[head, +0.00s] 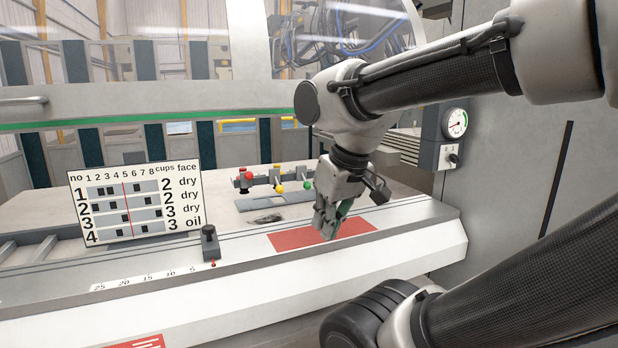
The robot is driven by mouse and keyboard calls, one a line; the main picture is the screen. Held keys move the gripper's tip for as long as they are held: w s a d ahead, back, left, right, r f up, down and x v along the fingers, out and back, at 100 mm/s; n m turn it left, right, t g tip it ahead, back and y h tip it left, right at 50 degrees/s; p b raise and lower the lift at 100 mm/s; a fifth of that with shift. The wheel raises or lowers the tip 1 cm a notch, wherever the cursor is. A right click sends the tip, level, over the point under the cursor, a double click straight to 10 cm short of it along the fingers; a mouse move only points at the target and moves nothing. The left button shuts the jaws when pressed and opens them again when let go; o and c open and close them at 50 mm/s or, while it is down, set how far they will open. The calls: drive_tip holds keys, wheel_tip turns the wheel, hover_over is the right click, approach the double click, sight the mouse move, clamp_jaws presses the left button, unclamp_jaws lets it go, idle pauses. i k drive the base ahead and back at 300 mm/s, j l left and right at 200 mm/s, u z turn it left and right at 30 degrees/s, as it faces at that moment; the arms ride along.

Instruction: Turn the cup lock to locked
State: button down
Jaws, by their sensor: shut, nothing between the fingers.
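My gripper (327,232) points down over the red plate (290,238) on the machine's front ledge. It is shut and empty. A dark green patch shows beside its fingers; I cannot tell what it belongs to. No part is clearly marked as the cup lock. A grey box with a round gauge (456,123) and a small knob (453,158) is on the right, apart from my gripper. I cannot read the knob's setting. A bar with red, yellow and green knobs (262,179) lies behind the ledge, left of my gripper.
A chart board (136,202) stands at the left. A dark upright stop (210,243) stands by the number scale (145,277) on the ledge. A flat grey plate (275,200) lies behind the red plate. The green-edged beam (130,121) crosses above the table.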

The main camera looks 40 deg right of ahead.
sight(454, 157)
drive_tip(key=j+z, duration=0.1)
drive_tip(key=z, duration=1.55)
drive_tip(key=l+z, duration=0.15)
drive_tip(key=l+u, duration=0.15)
drive_tip(key=l, duration=0.25)
